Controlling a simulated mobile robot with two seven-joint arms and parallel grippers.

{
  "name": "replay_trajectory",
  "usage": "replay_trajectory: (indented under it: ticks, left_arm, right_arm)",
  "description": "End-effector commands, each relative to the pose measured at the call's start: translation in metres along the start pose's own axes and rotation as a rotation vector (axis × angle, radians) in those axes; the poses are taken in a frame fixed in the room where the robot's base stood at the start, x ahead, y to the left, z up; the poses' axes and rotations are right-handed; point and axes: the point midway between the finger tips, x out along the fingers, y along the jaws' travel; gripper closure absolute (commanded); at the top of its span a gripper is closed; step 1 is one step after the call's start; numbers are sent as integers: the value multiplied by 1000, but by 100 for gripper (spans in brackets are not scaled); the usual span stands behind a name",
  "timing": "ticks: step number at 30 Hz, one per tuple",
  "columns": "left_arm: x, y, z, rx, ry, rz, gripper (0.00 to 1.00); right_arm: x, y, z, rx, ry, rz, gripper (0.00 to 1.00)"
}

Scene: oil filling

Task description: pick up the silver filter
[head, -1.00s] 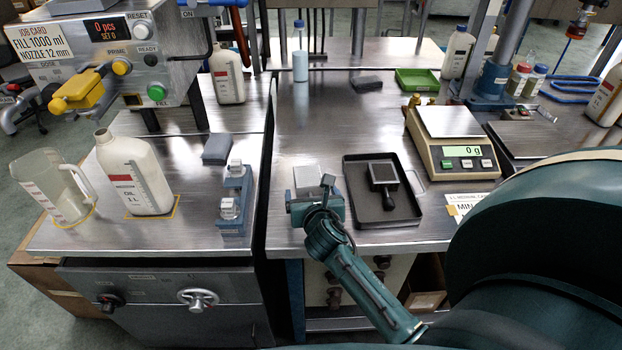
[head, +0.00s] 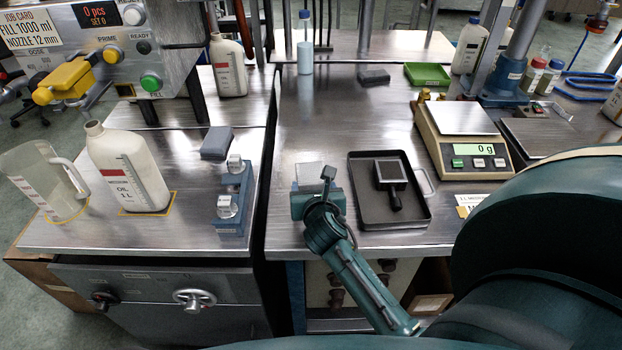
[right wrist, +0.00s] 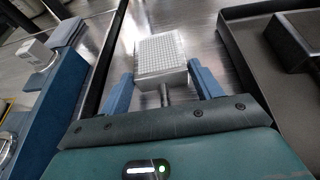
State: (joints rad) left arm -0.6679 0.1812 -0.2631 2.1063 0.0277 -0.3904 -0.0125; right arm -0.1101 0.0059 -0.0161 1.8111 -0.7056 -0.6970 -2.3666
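The silver filter (head: 309,174) lies on the bench just left of the black tray, at the front of my right gripper (head: 318,198). In the right wrist view the filter (right wrist: 161,55) is a square, pale mesh block with a thin stem pointing back toward my palm. My right gripper's blue fingers (right wrist: 164,88) are apart, one on each side of the stem and the filter's near end. Whether they touch it is unclear. The gripper hides part of the filter in the head view. My left gripper is not in view.
The black tray (head: 418,216) holds a dark-framed square filter (head: 390,172) with a handle, close right of the gripper. A gap separates the benches at left. A blue stand (head: 234,200) with silver pieces is left of it. A scale (head: 437,145) stands farther right.

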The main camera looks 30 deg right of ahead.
Motion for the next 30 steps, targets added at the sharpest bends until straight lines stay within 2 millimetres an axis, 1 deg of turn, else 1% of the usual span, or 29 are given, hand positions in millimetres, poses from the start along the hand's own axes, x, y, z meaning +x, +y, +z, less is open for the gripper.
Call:
replay_trajectory:
  ticks: [1, 2, 10, 16, 18, 20, 23, 27, 30]
  left_arm:
    - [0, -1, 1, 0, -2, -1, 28]
    - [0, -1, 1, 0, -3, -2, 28]
    - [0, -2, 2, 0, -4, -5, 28]
    - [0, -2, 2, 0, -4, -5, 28]
    - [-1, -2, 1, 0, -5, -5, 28]
    - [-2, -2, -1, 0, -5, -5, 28]
    - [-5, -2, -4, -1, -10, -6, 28]
    - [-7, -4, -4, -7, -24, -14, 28]
    - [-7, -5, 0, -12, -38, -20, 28]
  right_arm:
    - [0, 0, 0, 0, 0, 0, 40]
    - [0, 0, 0, 0, 0, 0, 43]
    - [0, 0, 0, 0, 0, 0, 65]
    - [0, 0, 2, 0, -3, 1, 65]
    - [-1, 0, 5, 0, -4, 1, 66]
    - [-3, 0, 11, -1, -6, 1, 66]
    - [-10, 0, 28, -1, -8, 1, 66]
    - [-22, 0, 56, -1, -10, 2, 66]
    - [-29, 0, 72, -1, -8, 1, 66]
